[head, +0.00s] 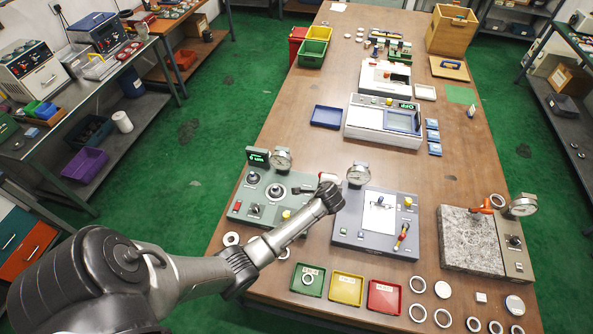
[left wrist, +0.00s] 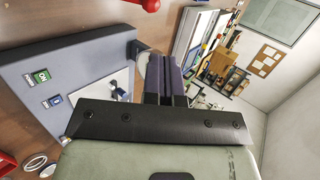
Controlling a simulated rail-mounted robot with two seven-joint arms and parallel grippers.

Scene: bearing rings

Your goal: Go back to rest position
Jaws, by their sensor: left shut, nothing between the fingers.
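My left arm reaches in from the lower left of the head view. Its gripper (head: 328,180) is over the table between two gauge stations, the grey-green one (head: 245,204) and the blue-grey one (head: 350,226). In the left wrist view the dark fingers (left wrist: 166,72) are together with nothing between them. Bearing rings (head: 418,285) lie loose at the table's front right, and one ring (head: 308,279) is in the green tray (head: 300,289). My right gripper is not in view.
A yellow tray (head: 346,289) and a red tray (head: 384,297) stand beside the green one. A granite plate (head: 470,241) with a dial gauge is at the right. A white machine (head: 377,122) and a blue tray (head: 326,116) stand farther back. Green floor is clear left of the table.

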